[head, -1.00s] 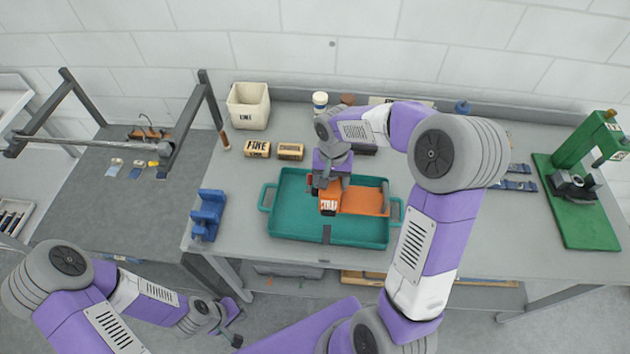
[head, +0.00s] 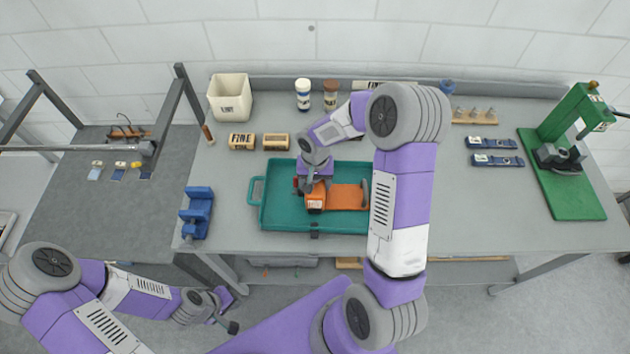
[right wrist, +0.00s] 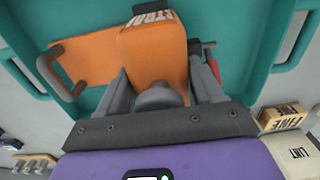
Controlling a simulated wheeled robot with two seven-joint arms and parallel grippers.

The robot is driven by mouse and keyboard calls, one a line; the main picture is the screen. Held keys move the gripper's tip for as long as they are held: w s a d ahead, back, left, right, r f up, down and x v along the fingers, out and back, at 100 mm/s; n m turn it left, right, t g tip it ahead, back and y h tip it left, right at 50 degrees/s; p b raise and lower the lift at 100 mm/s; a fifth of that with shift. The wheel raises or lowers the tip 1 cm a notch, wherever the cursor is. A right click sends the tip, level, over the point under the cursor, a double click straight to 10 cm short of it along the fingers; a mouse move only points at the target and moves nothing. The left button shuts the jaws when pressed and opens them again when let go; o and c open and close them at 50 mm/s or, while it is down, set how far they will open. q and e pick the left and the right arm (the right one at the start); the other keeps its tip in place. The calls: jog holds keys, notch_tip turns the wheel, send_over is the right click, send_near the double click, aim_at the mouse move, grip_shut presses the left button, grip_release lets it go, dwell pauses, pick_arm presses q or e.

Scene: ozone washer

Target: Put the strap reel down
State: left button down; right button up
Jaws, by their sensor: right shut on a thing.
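In the right wrist view the reel (right wrist: 155,50) sits between the two fingers (right wrist: 158,72). Whether its underside touches the tray is hidden. An orange plate with a grey handle (head: 345,197) lies in the tray beside the reel. My left gripper (head: 226,318) is low in front of the bench, away from the reel; its jaws are unclear.
Blocks labelled FINE (head: 242,141) and a white bin (head: 230,97) stand behind the tray. A blue fixture (head: 197,212) stands to its left. A green press (head: 565,160) stands at the right end.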

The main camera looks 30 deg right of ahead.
jog(key=o, duration=1.4)
jog(key=shift+r, duration=0.15)
notch_tip(320, 180, up, 12)
